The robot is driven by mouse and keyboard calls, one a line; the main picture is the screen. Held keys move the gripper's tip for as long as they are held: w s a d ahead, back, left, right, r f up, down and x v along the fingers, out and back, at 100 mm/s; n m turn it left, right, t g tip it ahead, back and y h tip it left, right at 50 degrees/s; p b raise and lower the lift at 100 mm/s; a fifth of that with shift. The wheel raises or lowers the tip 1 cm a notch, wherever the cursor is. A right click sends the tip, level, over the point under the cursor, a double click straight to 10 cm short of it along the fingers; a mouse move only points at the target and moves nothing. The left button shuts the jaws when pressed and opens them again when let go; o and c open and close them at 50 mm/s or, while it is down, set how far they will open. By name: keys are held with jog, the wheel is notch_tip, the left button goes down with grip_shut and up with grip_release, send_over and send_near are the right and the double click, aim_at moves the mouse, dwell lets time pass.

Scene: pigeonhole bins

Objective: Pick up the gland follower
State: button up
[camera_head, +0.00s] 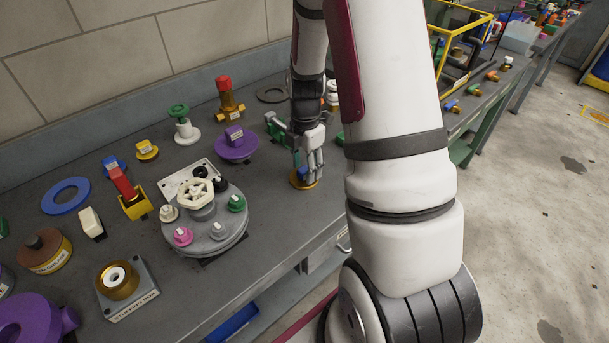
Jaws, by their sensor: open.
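My gripper (309,170) points down over the bench, with its jaws open. Its fingertips are right above or around a flat, round brass-coloured part (303,184), which fits the gland follower. The fingers hide part of it, and I cannot tell whether they touch it. A labelled grey block (141,303) at the front left carries another brass ring (118,281) with a white centre.
A grey round plate with a cream handwheel (195,192) and several coloured knobs stands left of my gripper. A purple flanged part (236,148) and a green-topped valve (183,125) stand behind. The bench front (290,240) is clear.

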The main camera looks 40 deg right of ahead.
jog(key=shift+f, duration=0.55)
grip_shut()
